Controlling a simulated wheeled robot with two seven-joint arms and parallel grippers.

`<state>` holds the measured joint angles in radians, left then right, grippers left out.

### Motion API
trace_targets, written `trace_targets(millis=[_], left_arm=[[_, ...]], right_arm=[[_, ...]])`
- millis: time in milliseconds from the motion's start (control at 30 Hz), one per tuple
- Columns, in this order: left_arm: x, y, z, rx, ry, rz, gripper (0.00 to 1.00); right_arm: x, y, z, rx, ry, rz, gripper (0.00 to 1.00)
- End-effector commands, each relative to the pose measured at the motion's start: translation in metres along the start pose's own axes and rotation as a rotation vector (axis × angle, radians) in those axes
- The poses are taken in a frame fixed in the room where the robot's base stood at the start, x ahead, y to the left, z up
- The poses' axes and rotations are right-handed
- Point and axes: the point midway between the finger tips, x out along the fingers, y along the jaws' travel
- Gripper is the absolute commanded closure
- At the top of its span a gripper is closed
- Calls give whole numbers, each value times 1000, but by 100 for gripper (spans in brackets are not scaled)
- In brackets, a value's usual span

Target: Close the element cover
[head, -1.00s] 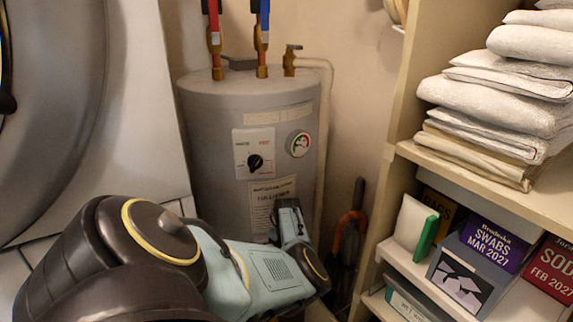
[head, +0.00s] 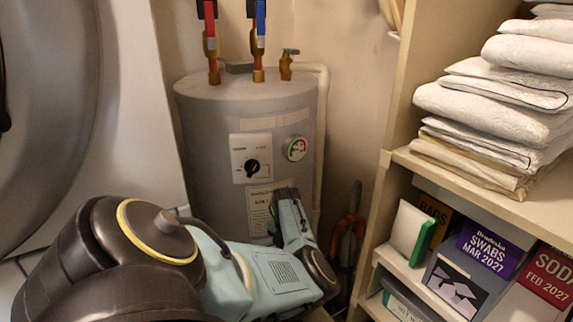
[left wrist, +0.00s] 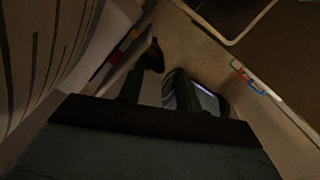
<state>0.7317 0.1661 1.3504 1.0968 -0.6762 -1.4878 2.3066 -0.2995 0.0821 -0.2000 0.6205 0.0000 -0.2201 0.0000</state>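The grey water heater (head: 205,135) stands upright in the corner, with a dial and labels on its front. My left arm reaches toward its lower front and hides that part, so the element cover does not show in the head view. In the left wrist view a thin pale panel (left wrist: 122,62) with red and yellow marks stands beside a curved, striped surface; it may be the element cover, standing open, but the picture is dark. My left gripper (left wrist: 158,88) has its two dark fingers apart, with nothing clearly between them. My right gripper is not in view.
A shelf unit (head: 393,190) stands right of the heater, with folded towels (head: 490,97) and several boxes, including a swabs box (head: 492,250). An orange-handled tool (head: 349,232) leans between heater and shelves. A large round grey appliance (head: 50,120) is at the left. Pipes rise from the heater's top.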

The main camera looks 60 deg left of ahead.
Motion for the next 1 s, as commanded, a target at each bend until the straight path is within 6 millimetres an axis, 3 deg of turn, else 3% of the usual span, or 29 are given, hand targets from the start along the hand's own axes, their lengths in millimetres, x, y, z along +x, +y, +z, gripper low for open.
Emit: trace_targets(millis=[33,100,400,1000], left_arm=[[-22,-1,7,1,-22,3,69],[-38,-1,6,3,-20,2,69],[-81,0,1,0,-7,1,69],[-86,-1,-1,1,-1,0,69]], right_arm=[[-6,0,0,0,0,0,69],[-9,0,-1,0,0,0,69],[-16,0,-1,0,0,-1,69],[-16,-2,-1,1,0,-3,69]])
